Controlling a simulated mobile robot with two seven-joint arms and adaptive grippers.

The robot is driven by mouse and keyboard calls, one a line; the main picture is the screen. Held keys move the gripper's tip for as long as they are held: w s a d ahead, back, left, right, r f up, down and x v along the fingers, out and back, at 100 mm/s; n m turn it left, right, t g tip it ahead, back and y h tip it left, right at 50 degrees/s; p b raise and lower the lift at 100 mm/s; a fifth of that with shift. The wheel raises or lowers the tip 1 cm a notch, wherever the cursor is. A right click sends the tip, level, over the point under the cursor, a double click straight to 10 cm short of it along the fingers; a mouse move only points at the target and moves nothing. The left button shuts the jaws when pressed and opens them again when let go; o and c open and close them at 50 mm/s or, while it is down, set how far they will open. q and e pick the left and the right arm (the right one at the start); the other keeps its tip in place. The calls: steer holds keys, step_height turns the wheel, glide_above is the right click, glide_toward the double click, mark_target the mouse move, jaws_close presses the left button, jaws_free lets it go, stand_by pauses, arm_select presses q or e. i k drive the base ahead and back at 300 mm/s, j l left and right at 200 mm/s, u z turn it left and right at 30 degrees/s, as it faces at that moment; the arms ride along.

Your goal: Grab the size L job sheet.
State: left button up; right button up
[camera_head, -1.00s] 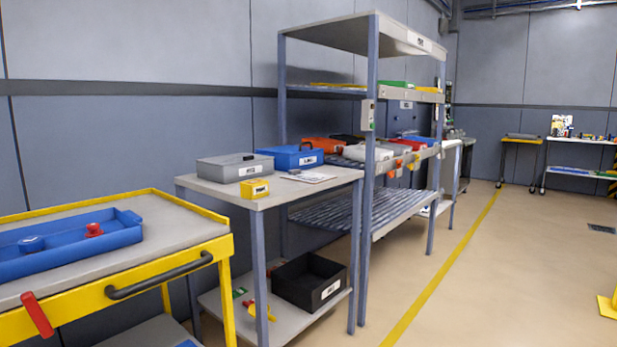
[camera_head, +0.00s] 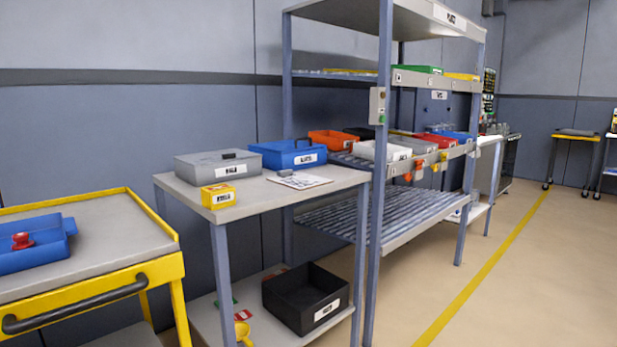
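White printed sheets (camera_head: 299,180) lie flat on the grey top of a side table (camera_head: 262,196), near its right end. Their print is too small to read, so I cannot tell a size letter. A grey labelled box (camera_head: 217,164), a blue labelled box with a handle (camera_head: 287,155) and a small yellow labelled box (camera_head: 218,196) stand on the same top, beside or behind the sheets. Neither of my grippers is in view.
A yellow-edged cart (camera_head: 90,245) with a blue tray (camera_head: 32,245) stands at the left. A black bin (camera_head: 305,298) sits on the table's lower shelf. A tall rack (camera_head: 385,110) with coloured bins adjoins the table on the right. The floor (camera_head: 540,285) at the right is clear.

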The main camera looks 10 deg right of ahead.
mark_target(298, 180)
steer(key=i+l, duration=0.2)
steer(key=l, duration=0.15)
steer(key=i+l, duration=0.15)
steer(key=l, duration=0.25)
steer(key=i+l+u, duration=0.1)
steer(key=l, duration=0.25)
steer(key=i, duration=0.1)
